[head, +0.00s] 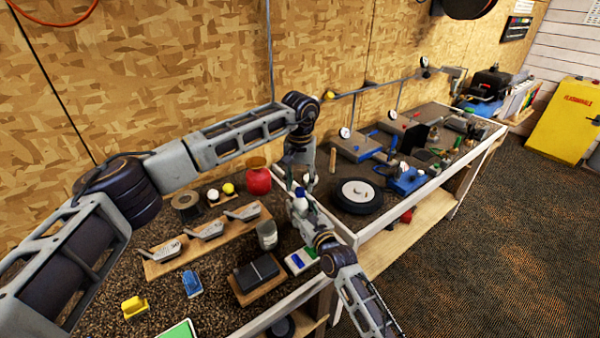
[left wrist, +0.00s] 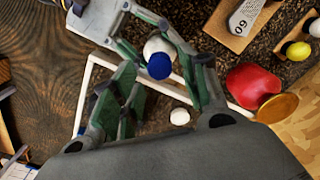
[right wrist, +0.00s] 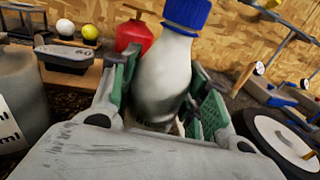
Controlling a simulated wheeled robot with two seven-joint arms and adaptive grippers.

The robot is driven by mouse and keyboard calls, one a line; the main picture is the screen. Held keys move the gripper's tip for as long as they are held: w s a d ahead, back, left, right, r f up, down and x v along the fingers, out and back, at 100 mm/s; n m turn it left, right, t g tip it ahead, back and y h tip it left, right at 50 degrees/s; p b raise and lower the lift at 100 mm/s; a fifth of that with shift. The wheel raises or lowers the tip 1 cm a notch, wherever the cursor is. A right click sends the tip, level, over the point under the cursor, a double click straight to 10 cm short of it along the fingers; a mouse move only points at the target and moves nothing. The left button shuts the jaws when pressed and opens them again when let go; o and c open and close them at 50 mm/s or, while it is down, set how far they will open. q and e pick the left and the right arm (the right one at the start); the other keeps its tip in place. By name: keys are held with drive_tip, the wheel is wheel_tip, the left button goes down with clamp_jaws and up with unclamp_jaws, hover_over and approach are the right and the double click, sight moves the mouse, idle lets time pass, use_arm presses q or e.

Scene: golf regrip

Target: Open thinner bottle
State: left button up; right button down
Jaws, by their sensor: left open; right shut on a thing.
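The thinner bottle (right wrist: 165,75) is white with a blue cap (right wrist: 187,14). My right gripper (right wrist: 165,95) is shut around the bottle's body and holds it upright, cap up. In the head view the bottle (head: 300,203) is small, near the bench's front edge, with its blue cap (head: 299,191) on top. My left gripper (left wrist: 152,75) is open, pointing down above the bottle. In the left wrist view the blue cap (left wrist: 159,66) lies between its fingers, seen from above. I cannot tell whether the fingers touch the cap.
A red container (head: 257,181) stands behind the grippers. Golf club heads (head: 205,231) lie on a wooden rack to the left. A glass jar (head: 267,236) and a dark block (head: 257,271) are close by. A black wheel (head: 358,196) lies on the right bench.

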sight(300, 207)
use_arm(q)
drive_tip(key=shift+f, duration=1.25)
clamp_jaws()
